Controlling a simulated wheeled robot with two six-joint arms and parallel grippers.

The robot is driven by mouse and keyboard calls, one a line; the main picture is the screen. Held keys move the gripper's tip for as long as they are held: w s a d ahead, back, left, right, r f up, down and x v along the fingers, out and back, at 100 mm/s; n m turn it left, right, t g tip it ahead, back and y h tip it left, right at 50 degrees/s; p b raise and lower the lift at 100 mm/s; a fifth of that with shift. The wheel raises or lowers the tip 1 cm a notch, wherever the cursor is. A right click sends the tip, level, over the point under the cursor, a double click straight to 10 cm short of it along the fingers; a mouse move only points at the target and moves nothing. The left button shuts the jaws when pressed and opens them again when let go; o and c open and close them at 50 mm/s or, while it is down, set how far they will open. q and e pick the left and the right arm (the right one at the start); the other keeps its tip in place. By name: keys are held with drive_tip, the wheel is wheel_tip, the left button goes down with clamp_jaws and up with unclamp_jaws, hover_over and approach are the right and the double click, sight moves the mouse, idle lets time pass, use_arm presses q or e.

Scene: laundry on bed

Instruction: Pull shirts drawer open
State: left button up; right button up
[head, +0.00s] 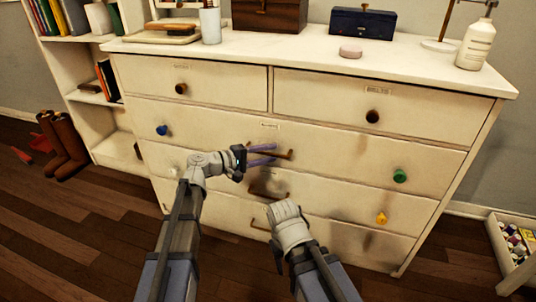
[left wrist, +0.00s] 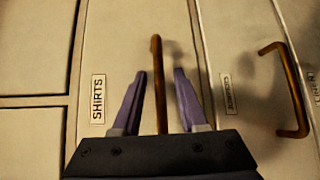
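The shirts drawer (head: 330,152) is the long one below the two small top drawers and looks shut, flush with the front. Its SHIRTS label (left wrist: 98,98) reads clearly in the left wrist view. Its bronze bar handle (head: 284,154) also shows in the left wrist view (left wrist: 157,80), between my purple fingers. My left gripper (head: 262,154) is open, one finger on each side of the handle, with gaps visible on both sides. My right arm is low in front of the lower drawers; its fingers cannot be made out.
The cream dresser (head: 410,80) carries a wooden box (head: 270,14), a dark blue box (head: 363,23) and a white bottle (head: 477,44) on top. Another bronze handle (left wrist: 290,90) is on a lower drawer. Brown boots (head: 65,140) stand left; an open box (head: 515,245) lies right.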

use_arm(q)
clamp_jaws()
idle(1.2)
